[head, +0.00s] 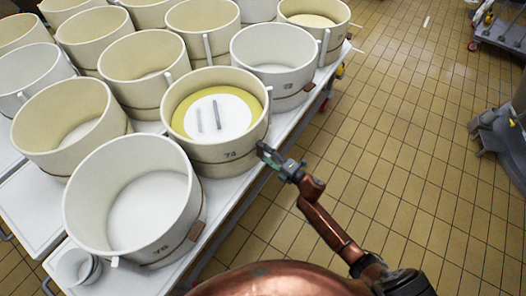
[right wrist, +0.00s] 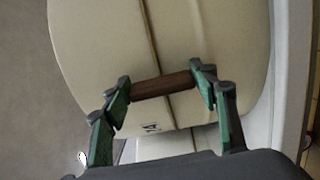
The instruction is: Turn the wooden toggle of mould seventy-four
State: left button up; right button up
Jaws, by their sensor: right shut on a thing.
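Mould seventy-four (head: 225,158) is a cream round mould with the number 74 on its side, standing at the right edge of the white table. A yellow ring and a white disc with two grey bars show inside it. My right gripper (head: 266,152) is at the mould's right side. In the right wrist view the gripper (right wrist: 163,86) is shut on the brown wooden toggle (right wrist: 165,86), a finger at each end, against the cream wall (right wrist: 95,45). The toggle is hidden behind the gripper in the head view. My left gripper is not in view.
Mould 75 (head: 95,222) stands in front with its own wooden toggle, and another mould (head: 275,85) stands behind. Several more fill the table (head: 25,205) to the left. The tiled floor (head: 400,120) on the right is open up to a metal cart (head: 500,30).

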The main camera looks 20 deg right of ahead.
dwell(0.6)
jog(key=o, duration=1.2)
jog(key=shift+c, duration=0.2)
jog(key=shift+s+d, duration=0.1)
jog(key=v, duration=1.1)
jog(key=shift+s+d, duration=0.15)
jog(key=shift+s, duration=0.2)
